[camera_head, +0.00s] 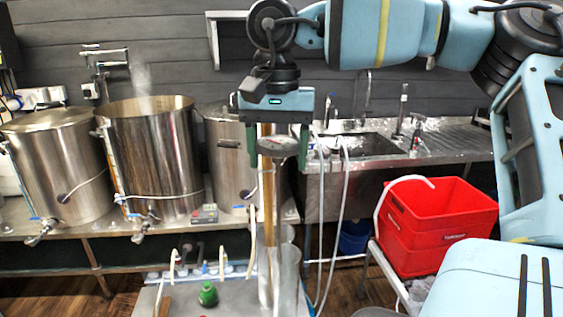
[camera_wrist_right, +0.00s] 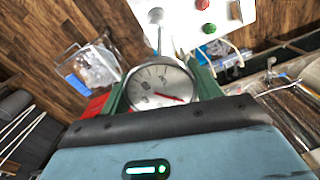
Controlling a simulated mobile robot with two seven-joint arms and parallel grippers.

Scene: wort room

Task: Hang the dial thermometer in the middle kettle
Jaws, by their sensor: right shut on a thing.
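The dial thermometer (camera_head: 278,146) is a round metal dial held between the green fingers of my right gripper (camera_head: 280,152). In the right wrist view its white face with a red needle (camera_wrist_right: 160,85) sits between the fingers, and a thin metal stem runs away from it. The middle kettle (camera_head: 152,165) is a tall steel pot, open at the top, with steam rising from it. It stands left of my right gripper, which is apart from it, in front of the right-hand kettle (camera_head: 228,165). My left gripper is not in view.
A lidded kettle (camera_head: 58,170) stands left of the middle one. A tall wooden pole (camera_head: 267,215) and hoses show below my right gripper. A low bench (camera_head: 225,298) holds a green object (camera_head: 208,294). A red crate (camera_head: 436,226) and a sink (camera_head: 365,146) are at right.

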